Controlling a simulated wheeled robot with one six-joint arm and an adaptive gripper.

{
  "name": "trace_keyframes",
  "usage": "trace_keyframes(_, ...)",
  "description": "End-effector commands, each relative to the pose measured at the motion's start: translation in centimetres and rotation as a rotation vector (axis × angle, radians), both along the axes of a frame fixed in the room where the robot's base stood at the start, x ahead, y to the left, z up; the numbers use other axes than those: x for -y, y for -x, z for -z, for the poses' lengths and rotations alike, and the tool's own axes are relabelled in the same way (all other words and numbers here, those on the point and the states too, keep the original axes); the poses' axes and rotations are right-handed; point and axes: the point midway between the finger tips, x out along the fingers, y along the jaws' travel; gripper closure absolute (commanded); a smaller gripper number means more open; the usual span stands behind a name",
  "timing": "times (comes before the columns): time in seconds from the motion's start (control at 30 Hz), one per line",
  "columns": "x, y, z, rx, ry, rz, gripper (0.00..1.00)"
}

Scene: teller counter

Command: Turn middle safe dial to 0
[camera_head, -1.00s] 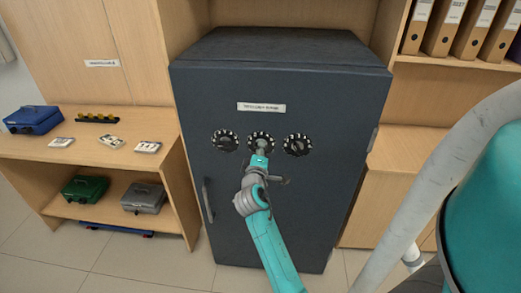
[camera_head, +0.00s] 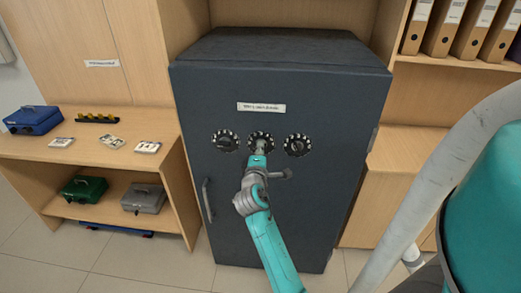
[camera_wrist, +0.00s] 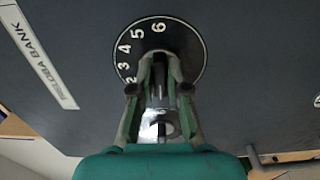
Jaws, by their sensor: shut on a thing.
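The dark grey safe (camera_head: 290,190) has a row of three black dials with white marks. The middle dial (camera_head: 261,135) is partly covered by my gripper (camera_head: 260,148), which reaches it from below. In the wrist view, my gripper (camera_wrist: 160,68) is shut on the knob at the centre of the middle dial (camera_wrist: 185,38). White numbers 3, 4, 5 and 6 show along the dial's left and upper rim. The 0 and the pointer mark are hidden. The left dial (camera_head: 226,141) and right dial (camera_head: 297,146) stand close on either side.
A label (camera_head: 261,107) is above the dials. The safe handle (camera_head: 207,199) is at lower left. A wooden shelf (camera_head: 165,178) on the left holds a blue cash box (camera_head: 33,120), a green box (camera_head: 84,189) and a grey box (camera_head: 144,198). Binders (camera_head: 448,28) stand upper right.

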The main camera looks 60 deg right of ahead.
Motion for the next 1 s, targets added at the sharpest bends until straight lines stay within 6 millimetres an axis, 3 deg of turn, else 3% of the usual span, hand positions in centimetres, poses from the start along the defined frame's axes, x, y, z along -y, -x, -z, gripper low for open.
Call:
trace_keyframes(0.03,-0.1,-0.1,0.1,-0.001,-0.001,-0.003,1.00)
trace_keyframes(0.07,-0.1,-0.1,0.1,-0.001,-0.001,-0.003,0.78)
trace_keyframes(0.13,-0.1,-0.1,0.1,-0.001,-0.001,-0.002,0.61)
trace_keyframes(0.57,-0.8,0.3,0.0,-0.001,0.000,-0.001,0.60)
trace_keyframes(1.0,-8.3,3.2,0.1,-0.003,-0.001,-0.005,0.60)
